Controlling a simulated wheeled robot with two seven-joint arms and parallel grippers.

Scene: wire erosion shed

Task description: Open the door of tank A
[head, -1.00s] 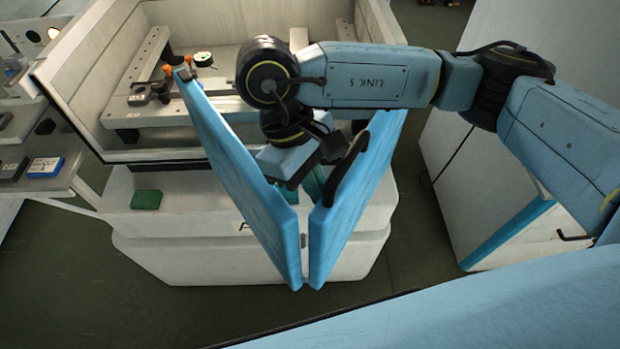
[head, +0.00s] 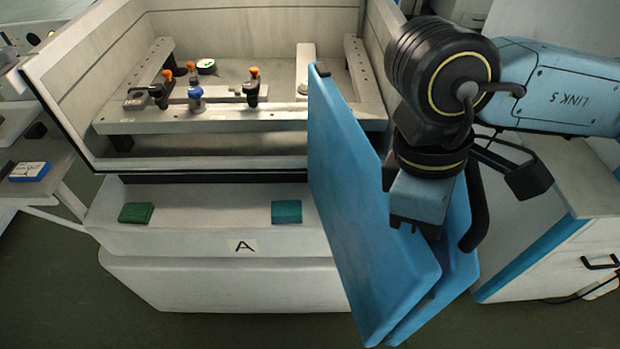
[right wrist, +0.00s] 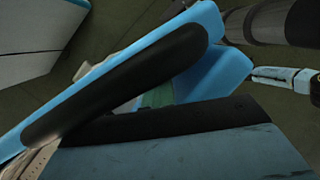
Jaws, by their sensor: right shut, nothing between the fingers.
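Tank A's door is two blue panels folded close together at the right of the opening in the head view. A black handle (head: 477,210) is on the right panel; the handle (right wrist: 120,85) also crosses the right wrist view. The tank's label A (head: 242,246) is on its front. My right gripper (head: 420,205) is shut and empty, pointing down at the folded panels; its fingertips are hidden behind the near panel. My left gripper is out of view.
The tank interior shows a fixture rail (head: 220,118) with several orange-topped clamps. Two green blocks (head: 136,213) (head: 286,211) lie on the front ledge. A white cabinet (head: 560,250) with blue trim stands at the right. A side bench with a blue box (head: 30,171) is at the left.

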